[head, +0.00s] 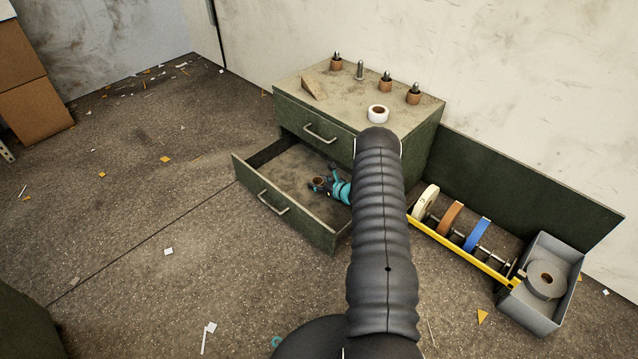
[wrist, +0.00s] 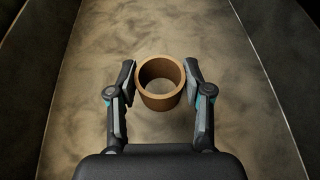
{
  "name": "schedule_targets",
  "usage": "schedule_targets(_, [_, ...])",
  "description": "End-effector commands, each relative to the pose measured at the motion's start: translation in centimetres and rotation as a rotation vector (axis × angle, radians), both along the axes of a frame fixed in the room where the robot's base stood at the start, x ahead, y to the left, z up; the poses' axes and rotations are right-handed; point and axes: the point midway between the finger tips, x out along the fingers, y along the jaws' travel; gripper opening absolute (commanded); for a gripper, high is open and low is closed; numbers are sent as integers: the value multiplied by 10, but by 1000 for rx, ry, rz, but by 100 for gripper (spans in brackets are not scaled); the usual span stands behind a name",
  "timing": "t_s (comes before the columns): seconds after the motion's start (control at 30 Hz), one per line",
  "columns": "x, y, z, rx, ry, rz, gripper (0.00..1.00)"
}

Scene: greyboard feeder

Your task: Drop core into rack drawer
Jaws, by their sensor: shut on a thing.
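The core, a short brown cardboard ring (wrist: 160,98), stands between the two fingers of my gripper (wrist: 160,84) in the wrist view. The gripper is shut on it, one finger pad on each side. Below it is the dusty floor of the open drawer (wrist: 160,25), with dark walls on both sides. In the head view the lower drawer (head: 284,216) of the green rack (head: 425,130) is pulled out. My gripper (head: 322,185) is inside the drawer's outline with the core (head: 319,181). My arm hides part of the drawer's right side. The gap under the core is hard to judge.
On the rack top are several brown cores on pegs (head: 413,95), a bare peg (head: 360,70), a wooden wedge (head: 314,88) and a white tape roll (head: 377,113). To the right are a yellow-railed roll holder (head: 460,250) and a grey bin (head: 530,308). Scraps litter the floor.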

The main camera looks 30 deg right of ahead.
Motion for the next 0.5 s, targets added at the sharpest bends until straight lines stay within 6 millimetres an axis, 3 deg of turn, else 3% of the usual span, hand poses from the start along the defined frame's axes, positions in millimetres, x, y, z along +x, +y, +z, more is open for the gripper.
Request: schedule_targets(0.5, [0, -1, -6, -1, -1, -1, 34])
